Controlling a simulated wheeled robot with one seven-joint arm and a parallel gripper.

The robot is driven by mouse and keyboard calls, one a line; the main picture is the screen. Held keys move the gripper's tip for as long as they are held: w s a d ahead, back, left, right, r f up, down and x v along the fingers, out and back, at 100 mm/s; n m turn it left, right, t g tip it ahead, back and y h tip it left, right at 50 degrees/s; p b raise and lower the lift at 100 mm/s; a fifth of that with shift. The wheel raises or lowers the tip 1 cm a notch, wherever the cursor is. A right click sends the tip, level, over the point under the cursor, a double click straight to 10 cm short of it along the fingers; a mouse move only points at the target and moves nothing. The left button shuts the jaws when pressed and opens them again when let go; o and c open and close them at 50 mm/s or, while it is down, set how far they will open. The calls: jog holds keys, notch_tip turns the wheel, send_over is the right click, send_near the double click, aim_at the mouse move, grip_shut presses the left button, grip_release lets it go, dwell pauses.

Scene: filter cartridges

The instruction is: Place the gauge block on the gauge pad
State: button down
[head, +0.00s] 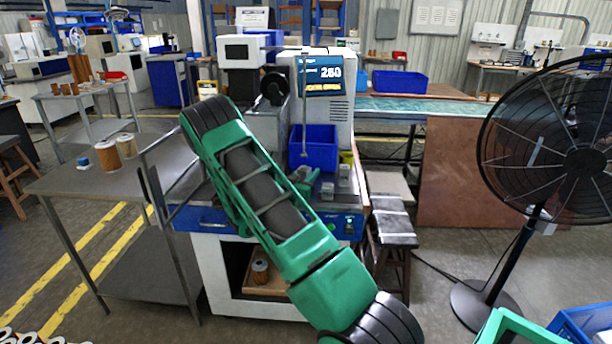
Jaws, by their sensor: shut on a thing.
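My green and black arm crosses the middle of the head view and hides much of the bench. My gripper (312,182) shows small and partly hidden behind the arm, over the bench top in front of the blue bin. It is shut on what looks like the gauge block, a small grey block (327,190) at its tip. The block's height above the bench cannot be told. I cannot make out the gauge pad.
A blue bin (318,146) stands behind the gripper against the machine (323,100). A dark stool (393,228) and a large fan (560,140) are at right.

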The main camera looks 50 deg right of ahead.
jog(key=c, duration=1.3)
grip_release()
jog(key=shift+a, duration=0.15)
